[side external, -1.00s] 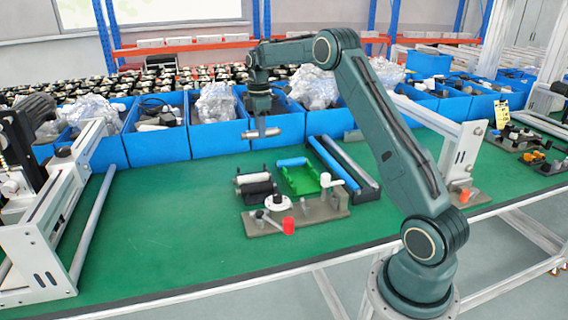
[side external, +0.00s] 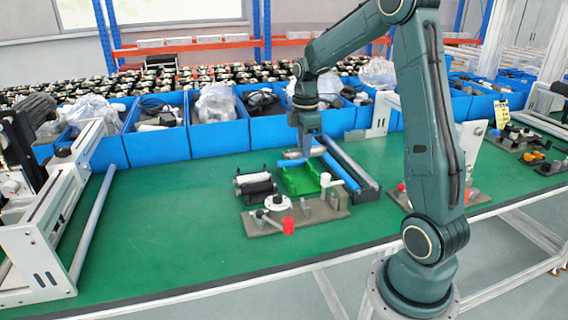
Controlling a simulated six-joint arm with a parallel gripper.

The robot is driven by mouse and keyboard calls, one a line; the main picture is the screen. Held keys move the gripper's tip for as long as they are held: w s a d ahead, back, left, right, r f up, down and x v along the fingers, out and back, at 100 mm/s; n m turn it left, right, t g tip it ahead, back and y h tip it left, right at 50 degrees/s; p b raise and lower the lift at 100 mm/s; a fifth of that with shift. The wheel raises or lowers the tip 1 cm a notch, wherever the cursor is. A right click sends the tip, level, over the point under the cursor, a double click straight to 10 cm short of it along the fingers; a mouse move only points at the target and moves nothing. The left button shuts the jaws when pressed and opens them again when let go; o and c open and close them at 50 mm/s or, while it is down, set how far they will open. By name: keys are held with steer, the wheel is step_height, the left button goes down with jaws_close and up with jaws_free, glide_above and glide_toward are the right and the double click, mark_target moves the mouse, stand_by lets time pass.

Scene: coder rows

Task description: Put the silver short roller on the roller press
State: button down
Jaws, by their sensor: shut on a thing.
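My gripper (side external: 305,150) is shut on the silver short roller (side external: 294,155). The roller lies sideways across the jaws, and its middle is partly hidden by them. It hangs just above or behind the far edge of a bright green tray (side external: 301,181); whether it touches anything cannot be told. I cannot tell for sure which fixture is the roller press. A small dark frame with a white roller and a black roller (side external: 254,185) stands left of the tray. A grey base with a white round part and a red knob (side external: 289,225) stands in front.
A dark rack with long bars (side external: 350,168) lies right of the tray, close to my gripper. Blue bins (side external: 217,139) line the back. A long grey bar and white frame (side external: 60,232) stand at left. The green table (side external: 165,225) is clear left of the fixtures.

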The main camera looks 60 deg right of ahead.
steer(key=s+a+f, duration=0.2)
steer(key=s+f, duration=0.3)
steer(key=f, duration=0.1)
steer(key=shift+a, duration=0.15)
stand_by(0.4)
steer(key=shift+f, duration=1.85)
steer(key=shift+w+g+y, duration=0.1)
steer(key=shift+g+y, duration=0.2)
steer(key=shift+f, duration=0.2)
steer(key=shift+f, duration=0.6)
steer(key=shift+f, duration=0.95)
stand_by(1.1)
